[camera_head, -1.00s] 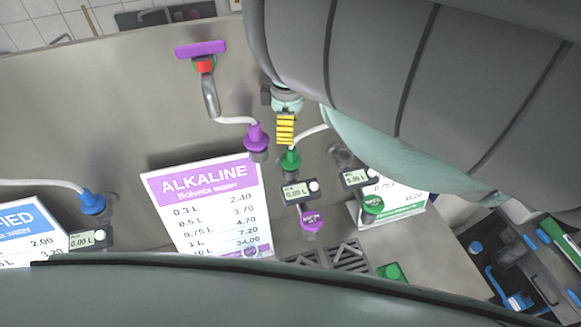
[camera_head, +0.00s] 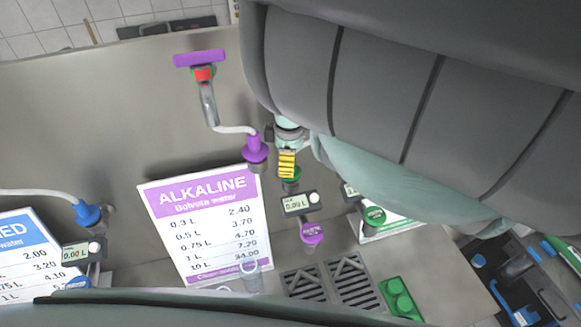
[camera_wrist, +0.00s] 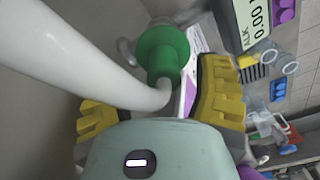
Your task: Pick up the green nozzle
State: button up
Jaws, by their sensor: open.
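The green nozzle (camera_wrist: 163,52) is close ahead of my gripper in the wrist view, with a white hose curving from it across the left of the picture. In the head view only a small part of the green nozzle (camera_head: 291,186) shows below my gripper (camera_head: 287,165). In the wrist view my gripper (camera_wrist: 160,105) is open, one yellow ribbed finger at the left and one at the right. The nozzle's green end lies just beyond the fingertips, roughly between them. The hose passes over the left finger. Whether a finger touches the nozzle or hose, I cannot tell.
A purple nozzle (camera_head: 255,150) hangs close left of my gripper. A meter display (camera_head: 297,203) and a purple knob (camera_head: 312,233) are just below. The ALKALINE price sign (camera_head: 205,220) stands left. A blue nozzle (camera_head: 88,213) is far left.

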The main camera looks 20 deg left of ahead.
jog(key=shift+s+d+f+p, duration=0.1)
jog(key=shift+d+f+p, duration=0.05)
jog(key=shift+f+p, duration=0.2)
jog(key=shift+s+d+f+p, duration=0.1)
jog(key=shift+d+f+p, duration=0.1)
jog(key=shift+f, duration=0.25)
jog(key=shift+c, duration=0.3)
grip_shut()
